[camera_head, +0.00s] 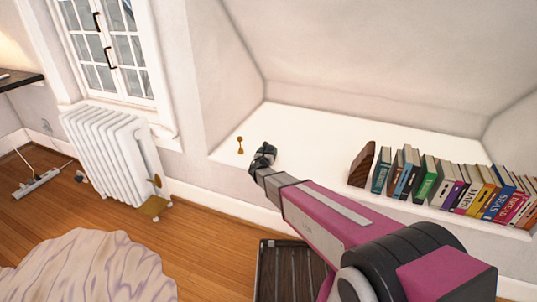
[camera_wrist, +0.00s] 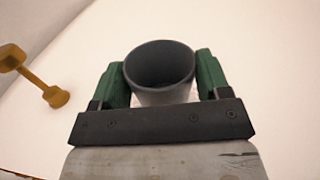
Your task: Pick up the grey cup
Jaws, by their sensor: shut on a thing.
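The grey cup (camera_wrist: 160,92) is round with a dark, open inside and shows in the wrist view between the two green fingers of my gripper (camera_wrist: 161,80). The fingers are shut on its left and right sides. The cup looks upright, its mouth facing the camera. Below it is the white ledge; I cannot tell whether the cup touches it. In the head view my gripper (camera_head: 263,156) is over the left part of the white ledge (camera_head: 310,135), and the cup is hard to make out there, mostly hidden by my gripper and arm.
A small golden-brown object (camera_head: 240,145) stands on the ledge left of my gripper. It also shows in the wrist view (camera_wrist: 35,75). A row of books (camera_head: 460,187) with a wooden bookend (camera_head: 362,164) fills the ledge's right part. A dark slatted crate (camera_head: 285,270) is below.

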